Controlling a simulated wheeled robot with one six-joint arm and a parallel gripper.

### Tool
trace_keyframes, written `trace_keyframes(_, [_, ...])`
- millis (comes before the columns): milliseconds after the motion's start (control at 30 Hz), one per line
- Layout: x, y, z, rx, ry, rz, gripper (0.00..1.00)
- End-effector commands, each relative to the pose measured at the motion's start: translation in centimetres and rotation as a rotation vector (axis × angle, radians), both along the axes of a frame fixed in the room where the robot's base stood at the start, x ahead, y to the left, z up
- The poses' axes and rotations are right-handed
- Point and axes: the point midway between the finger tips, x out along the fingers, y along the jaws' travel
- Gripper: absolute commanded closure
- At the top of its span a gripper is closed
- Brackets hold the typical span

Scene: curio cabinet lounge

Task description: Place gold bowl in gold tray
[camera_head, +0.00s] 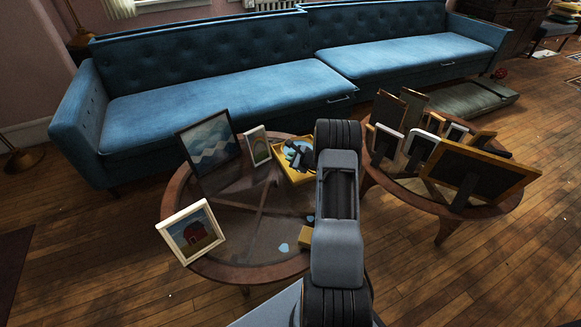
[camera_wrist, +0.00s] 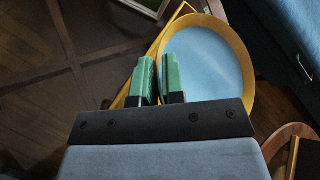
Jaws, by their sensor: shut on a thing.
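The gold bowl (camera_head: 289,150) has a pale blue inside. It is over the gold tray (camera_head: 281,166) at the back right of the left round table, partly hidden by my gripper (camera_head: 299,158). In the wrist view the bowl (camera_wrist: 218,68) shows its gold rim, and the tray's straight edge (camera_wrist: 124,95) shows beyond it at the left. My gripper (camera_wrist: 160,80) is shut on the bowl's left rim, one green finger inside and one outside. Whether the bowl touches the tray floor cannot be told.
The left table (camera_head: 235,270) also bears a dark landscape frame (camera_head: 210,150), a small white frame (camera_head: 257,146), a barn picture (camera_head: 191,232) and a small yellow block (camera_head: 306,237). The right table (camera_head: 395,190) is crowded with frames. A blue sofa (camera_head: 220,90) stands behind.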

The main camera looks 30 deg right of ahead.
Motion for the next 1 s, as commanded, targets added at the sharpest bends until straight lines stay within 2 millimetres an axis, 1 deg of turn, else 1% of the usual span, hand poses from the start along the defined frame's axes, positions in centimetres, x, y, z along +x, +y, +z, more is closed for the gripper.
trace_keyframes(33, [0.5, -0.1, -0.6, -0.003, -0.004, 0.002, 1.00])
trace_keyframes(100, [1.0, -0.2, -1.1, -0.003, -0.004, 0.002, 1.00])
trace_keyframes(333, [1.6, -0.4, -1.7, -0.003, -0.004, 0.002, 1.00])
trace_keyframes(433, [1.9, -0.4, -2.2, -0.002, -0.004, 0.003, 1.00])
trace_keyframes(600, [2.0, -0.5, -4.5, -0.001, -0.002, 0.001, 1.00])
trace_keyframes(700, [2.0, -0.5, -5.3, -0.001, -0.004, 0.001, 1.00])
trace_keyframes(900, [2.0, -0.5, -5.3, -0.001, -0.003, 0.001, 1.00])
trace_keyframes(933, [1.9, -0.4, -5.5, 0.001, 0.002, 0.000, 0.88])
trace_keyframes(1000, [1.9, -0.4, -5.5, 0.001, 0.002, 0.000, 0.82])
